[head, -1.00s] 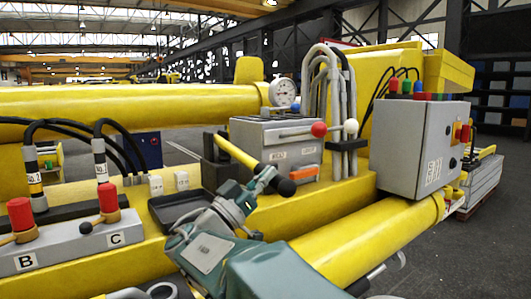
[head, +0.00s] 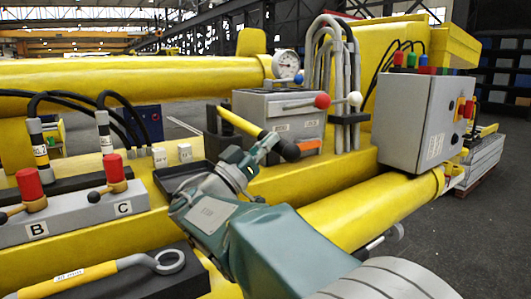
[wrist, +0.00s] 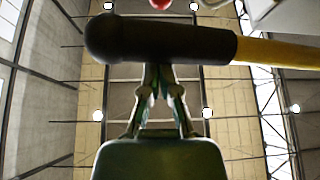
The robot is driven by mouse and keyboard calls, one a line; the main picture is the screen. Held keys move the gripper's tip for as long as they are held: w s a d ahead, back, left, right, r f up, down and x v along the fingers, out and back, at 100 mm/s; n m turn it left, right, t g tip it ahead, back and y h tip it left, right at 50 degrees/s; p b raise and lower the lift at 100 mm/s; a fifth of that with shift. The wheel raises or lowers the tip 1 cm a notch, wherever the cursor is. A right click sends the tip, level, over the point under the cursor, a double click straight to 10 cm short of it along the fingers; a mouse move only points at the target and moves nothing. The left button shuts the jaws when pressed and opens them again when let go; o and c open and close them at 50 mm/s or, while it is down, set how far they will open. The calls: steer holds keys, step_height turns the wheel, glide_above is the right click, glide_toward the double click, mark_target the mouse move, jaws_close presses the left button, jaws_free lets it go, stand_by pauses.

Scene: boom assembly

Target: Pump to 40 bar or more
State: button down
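The pump handle, a yellow lever (head: 238,122) with a black grip (head: 290,150), sticks out in front of the grey pump box (head: 262,108) and slopes down to the right. In the wrist view its black grip (wrist: 160,40) crosses the top of the picture. My gripper (head: 270,143) is at the lever by the black grip. In the wrist view its fingers (wrist: 161,75) are close together, their tips hidden by the grip; the grip runs across them, not visibly between them. The round white pressure gauge (head: 286,65) sits above the box; its reading is too small to tell.
A red-knobbed lever (head: 321,101) and a white knob (head: 355,98) are near the pump box. A control cabinet (head: 412,120) stands right. Valves B and C (head: 80,212), a black tray (head: 181,176) and a yellow-handled spanner (head: 100,275) are left.

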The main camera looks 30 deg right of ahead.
step_height(320, 180, up, 8)
steer(key=shift+a+f, duration=0.15)
steer(key=shift+a, duration=0.05)
stand_by(1.8)
steer(key=a+n, duration=0.1)
steer(key=a, duration=0.7)
steer(key=shift+w+a+f+t, duration=0.2)
steer(key=shift+w+a+t, duration=0.15)
steer(key=shift+w+t, duration=0.1)
steer(key=shift+d, duration=0.15)
